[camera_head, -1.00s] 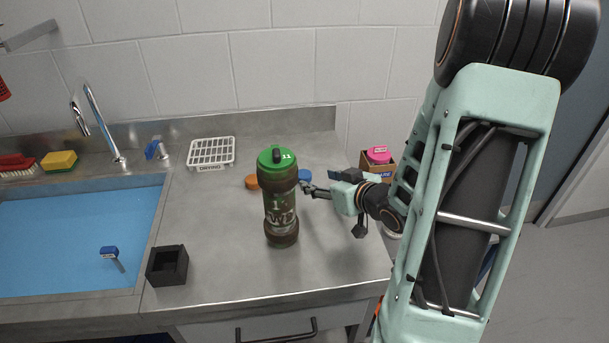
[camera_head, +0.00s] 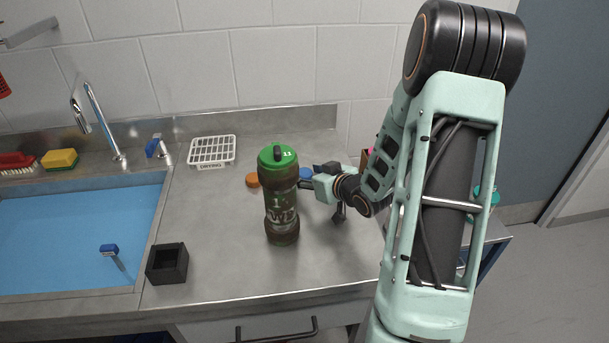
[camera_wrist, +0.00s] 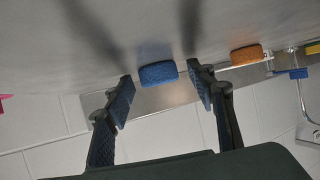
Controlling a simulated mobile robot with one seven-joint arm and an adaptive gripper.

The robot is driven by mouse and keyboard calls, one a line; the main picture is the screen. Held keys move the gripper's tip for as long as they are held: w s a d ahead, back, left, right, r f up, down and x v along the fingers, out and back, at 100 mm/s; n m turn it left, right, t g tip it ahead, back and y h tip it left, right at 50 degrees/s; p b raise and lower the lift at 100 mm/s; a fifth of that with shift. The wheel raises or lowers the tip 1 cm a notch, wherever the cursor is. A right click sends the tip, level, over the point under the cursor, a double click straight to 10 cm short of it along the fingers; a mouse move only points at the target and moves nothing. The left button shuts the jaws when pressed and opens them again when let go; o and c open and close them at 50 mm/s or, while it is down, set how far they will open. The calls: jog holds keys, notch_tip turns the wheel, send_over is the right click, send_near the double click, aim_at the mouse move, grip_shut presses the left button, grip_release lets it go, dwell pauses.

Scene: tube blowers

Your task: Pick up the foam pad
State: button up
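A small blue pad (camera_wrist: 158,73) lies on the steel counter, between and just beyond my fingertips in the wrist view. It also shows in the head view (camera_head: 306,173), partly hidden, behind my gripper. An orange pad (camera_wrist: 246,55) lies to its right in the wrist view; in the head view the orange pad (camera_head: 252,180) is left of the green-capped tube. I cannot tell which one is the foam pad. My gripper (camera_wrist: 161,80) is open and empty, its fingers spread to either side of the blue pad. In the head view the fingertips are partly hidden behind the tube.
The upright green-capped, dirty tube (camera_head: 281,200) stands close left of my gripper. A white drying rack (camera_head: 212,151) is at the back. A black square holder (camera_head: 167,264) stands by the blue-watered sink (camera_head: 70,240). A yellow sponge (camera_head: 60,159) lies on the sink's back ledge.

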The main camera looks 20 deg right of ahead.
aim_at(307, 174)
jog(key=c, duration=0.7)
jog(key=shift+r, duration=0.1)
notch_tip(307, 174, up, 10)
jog(key=p, duration=0.2)
